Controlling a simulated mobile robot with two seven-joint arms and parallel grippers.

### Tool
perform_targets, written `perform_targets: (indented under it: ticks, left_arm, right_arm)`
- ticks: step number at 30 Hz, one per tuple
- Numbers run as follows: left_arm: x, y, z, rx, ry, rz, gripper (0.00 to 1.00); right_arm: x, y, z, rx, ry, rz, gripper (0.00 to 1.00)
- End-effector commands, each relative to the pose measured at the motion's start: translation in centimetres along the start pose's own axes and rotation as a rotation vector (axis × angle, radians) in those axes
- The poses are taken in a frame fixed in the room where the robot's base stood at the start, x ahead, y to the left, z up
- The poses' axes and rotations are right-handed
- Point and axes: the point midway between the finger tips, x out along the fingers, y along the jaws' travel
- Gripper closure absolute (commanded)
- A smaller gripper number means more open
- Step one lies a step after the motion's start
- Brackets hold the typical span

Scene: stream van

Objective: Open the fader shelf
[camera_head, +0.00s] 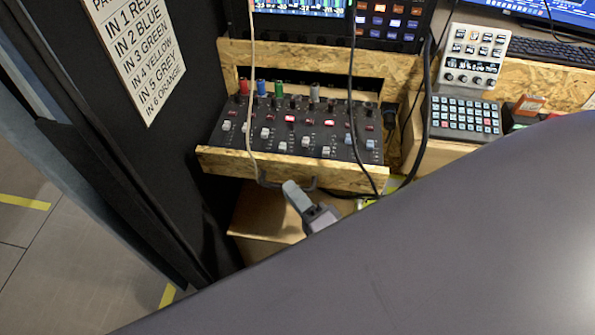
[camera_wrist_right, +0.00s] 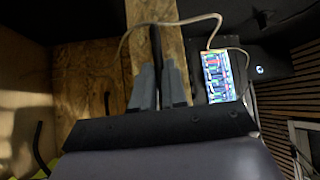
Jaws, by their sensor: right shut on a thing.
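The fader shelf is a wooden board with a front lip (camera_head: 340,176). It stands out from the slot in the wooden cabinet and carries a black mixer (camera_head: 255,122) with rows of faders, lit red buttons and coloured plugs at its back. A dark handle (camera_head: 268,184) is on the lip's front. My right gripper (camera_head: 291,188) is at this handle, below the lip. In the right wrist view my right gripper (camera_wrist_right: 157,80) is shut with its grey fingers on a dark bar, the handle (camera_wrist_right: 155,42). My left gripper is not in view.
A pale cable (camera_head: 250,60) and black cables (camera_head: 352,80) hang across the shelf. A dark wall with a label sign (camera_head: 135,50) stands close on the left. A button pad (camera_head: 465,117) and small mixer (camera_head: 474,55) stand at right. My grey arm hides the lower right.

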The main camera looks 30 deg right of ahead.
Motion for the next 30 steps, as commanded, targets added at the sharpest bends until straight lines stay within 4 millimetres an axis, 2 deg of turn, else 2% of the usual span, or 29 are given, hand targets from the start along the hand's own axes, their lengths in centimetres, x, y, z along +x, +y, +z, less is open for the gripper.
perform_targets:
  ticks: [7, 20, 21, 23, 24, 30]
  left_arm:
    - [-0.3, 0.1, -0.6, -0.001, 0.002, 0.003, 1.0]
    - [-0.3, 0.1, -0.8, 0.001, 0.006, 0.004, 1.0]
    - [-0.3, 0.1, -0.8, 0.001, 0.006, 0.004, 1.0]
    - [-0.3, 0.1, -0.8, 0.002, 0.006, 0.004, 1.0]
    - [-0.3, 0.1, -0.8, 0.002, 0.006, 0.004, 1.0]
    - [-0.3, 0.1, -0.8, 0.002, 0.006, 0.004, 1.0]
  right_arm:
    - [-1.6, -0.3, 1.5, -0.001, -0.001, 0.003, 1.0]
    - [-1.8, -0.3, 1.7, -0.002, -0.001, 0.003, 1.0]
    - [-1.8, -0.3, 1.7, -0.002, -0.001, 0.003, 0.84]
    - [-1.8, -0.3, 1.7, -0.002, -0.001, 0.003, 0.65]
    - [-1.8, -0.3, 1.7, -0.001, -0.001, 0.002, 0.62]
    - [-1.7, -0.4, 1.7, -0.001, 0.0, 0.001, 0.62]
